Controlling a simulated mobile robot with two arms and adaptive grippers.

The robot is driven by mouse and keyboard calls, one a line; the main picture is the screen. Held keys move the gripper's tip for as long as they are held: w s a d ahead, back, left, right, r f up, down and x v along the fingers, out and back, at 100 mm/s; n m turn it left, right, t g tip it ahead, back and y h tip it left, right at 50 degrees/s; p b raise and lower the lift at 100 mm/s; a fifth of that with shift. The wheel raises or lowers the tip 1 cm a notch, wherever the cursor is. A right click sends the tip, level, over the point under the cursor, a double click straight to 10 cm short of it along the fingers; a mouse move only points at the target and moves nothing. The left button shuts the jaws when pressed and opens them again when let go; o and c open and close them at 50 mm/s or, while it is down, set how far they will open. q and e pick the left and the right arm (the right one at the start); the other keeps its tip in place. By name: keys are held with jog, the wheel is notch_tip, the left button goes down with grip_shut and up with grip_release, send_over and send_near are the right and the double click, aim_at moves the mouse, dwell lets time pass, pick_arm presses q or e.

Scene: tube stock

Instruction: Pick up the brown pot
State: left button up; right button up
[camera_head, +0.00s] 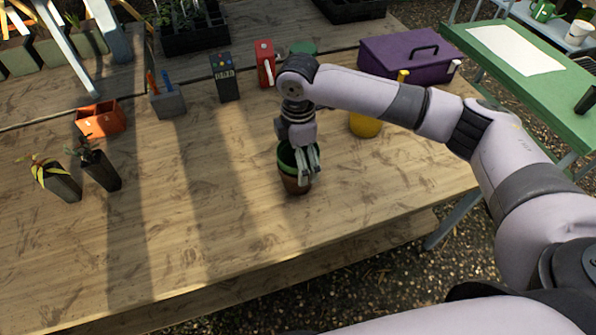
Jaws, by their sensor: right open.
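The brown pot (293,186) stands on the wooden table near the middle of the view. A green pot (286,157) shows at its top and seems to sit inside it. My right gripper (306,168) points down at these pots with its fingers open. The fingers overlap the right side of the pots in the picture. I cannot tell whether they touch the pots or straddle the rim. The gripper hides part of the rim. My left gripper is not in view.
A yellow container (365,124) stands to the right, partly behind my right arm. A purple toolbox (408,58) is at the back right. An orange tray (100,119) and two dark potted seedlings (101,171) are at the left. The table's front (200,255) is clear.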

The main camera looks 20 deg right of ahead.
jog(key=shift+f, duration=1.35)
jog(key=shift+c, duration=0.4)
jog(key=c, duration=1)
